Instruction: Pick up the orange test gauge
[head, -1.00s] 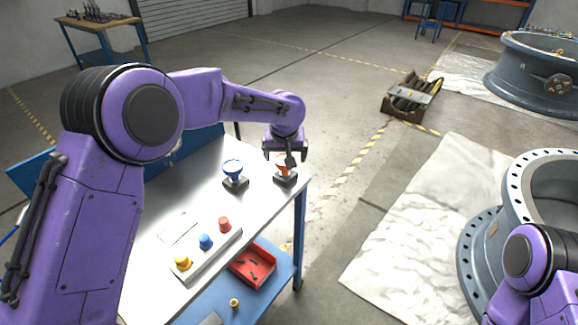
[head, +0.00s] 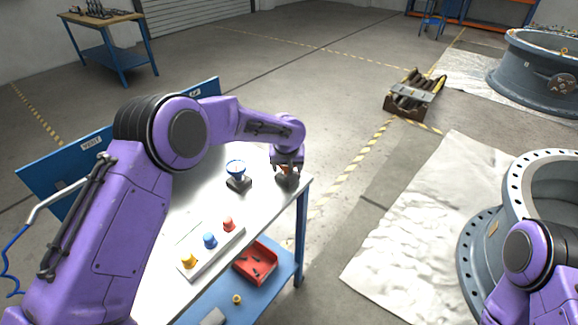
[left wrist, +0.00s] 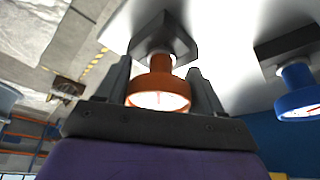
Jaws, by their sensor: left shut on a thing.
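The orange test gauge (left wrist: 160,88) stands in a dark base (left wrist: 163,38) near the far right corner of the metal-topped bench (head: 185,262). In the head view my left gripper (head: 287,172) covers most of the gauge. In the left wrist view the two fingers of my left gripper (left wrist: 162,84) are on either side of the gauge, shut on it. The gauge still appears to be at its base. My right arm shows at the lower right of the head view, but its gripper is out of view.
A blue gauge (head: 236,168) stands in its own dark base left of the left gripper. A tray (head: 216,256) with yellow, blue and red knobs lies nearer. A red bin (head: 256,263) is on the lower shelf. Large valve bodies (head: 545,185) stand at the right.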

